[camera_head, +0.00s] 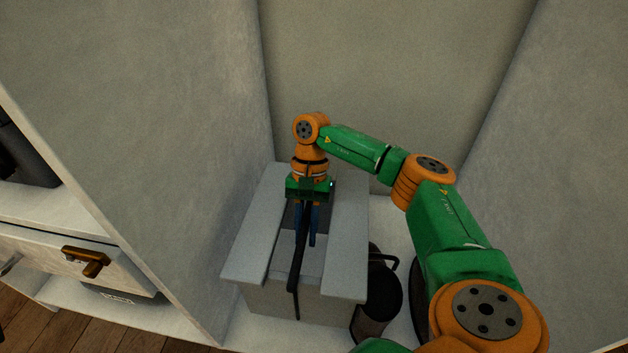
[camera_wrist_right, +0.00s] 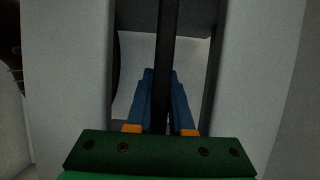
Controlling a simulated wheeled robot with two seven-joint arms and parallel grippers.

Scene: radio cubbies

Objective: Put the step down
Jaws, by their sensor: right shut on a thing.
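The step (camera_head: 348,250) is a pale grey stool with two top planks and a dark gap with a black bar (camera_head: 298,262) between them. It is inside the wide cubby, near the left wall. I cannot tell whether its base touches the cubby floor. My right gripper (camera_head: 309,228) points down at the middle of the step and is shut on the black bar. In the right wrist view the blue fingers (camera_wrist_right: 161,82) lie on both sides of the bar, with a grey plank (camera_wrist_right: 68,85) on each side. My left gripper is out of view.
A dark mug-like container (camera_head: 378,303) with a handle stands close to the step's right side. The cubby's left wall (camera_head: 185,130) is close on the left. A drawer with a brass handle (camera_head: 87,260) is further left, and a dark object (camera_head: 22,155) lies on the shelf above.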

